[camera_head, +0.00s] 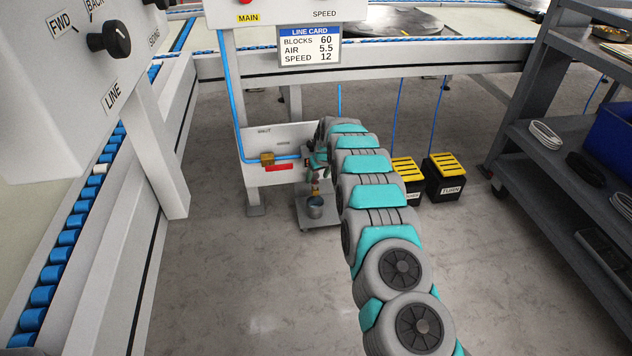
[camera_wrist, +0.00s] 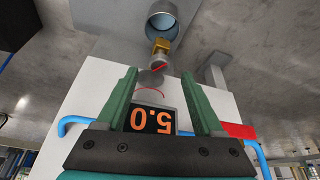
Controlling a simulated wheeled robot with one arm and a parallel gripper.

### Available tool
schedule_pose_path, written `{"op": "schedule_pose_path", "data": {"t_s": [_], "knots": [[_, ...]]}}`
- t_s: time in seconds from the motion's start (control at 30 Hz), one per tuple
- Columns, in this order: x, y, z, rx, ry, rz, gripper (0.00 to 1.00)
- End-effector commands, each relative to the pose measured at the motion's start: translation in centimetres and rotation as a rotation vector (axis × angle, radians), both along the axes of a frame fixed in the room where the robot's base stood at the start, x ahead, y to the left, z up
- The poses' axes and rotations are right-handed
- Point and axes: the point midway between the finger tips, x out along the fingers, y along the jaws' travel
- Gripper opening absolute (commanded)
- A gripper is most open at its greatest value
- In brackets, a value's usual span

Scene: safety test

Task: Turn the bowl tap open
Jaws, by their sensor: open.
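The bowl tap looks like the small brass fitting (camera_wrist: 161,46) at the upper middle of the wrist view, with a thin red piece beside it. A grey rounded bowl (camera_wrist: 150,79) joins it and shows between my fingers. A metal bucket (camera_wrist: 176,20) lies beyond the tap in that upside-down view. In the head view the bucket (camera_head: 315,210) stands below the brass tap (camera_head: 315,190). My gripper (camera_wrist: 158,75) is open, its two green fingers apart and nothing visibly clamped. In the head view my gripper (camera_head: 319,162) is small and partly hidden by my arm.
A display reading 5.0 (camera_wrist: 152,120) shows between my fingers. A blue air pipe (camera_head: 235,110) and a red-handled brass valve (camera_head: 268,158) are on the panel left of my gripper. Yellow-topped black pedals (camera_head: 445,175) and a grey shelf (camera_head: 560,190) stand right. Floor left of my arm is clear.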

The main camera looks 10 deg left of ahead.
Motion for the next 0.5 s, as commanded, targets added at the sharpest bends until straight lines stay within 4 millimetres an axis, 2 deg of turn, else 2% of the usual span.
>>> {"op": "schedule_pose_path", "data": {"t_s": [0.2,0.5], "knots": [[0.8,0.5,-2.6,0.0,0.001,0.0,0.69],[1.2,0.7,-3.5,0.0,0.001,-0.001,0.69]]}}
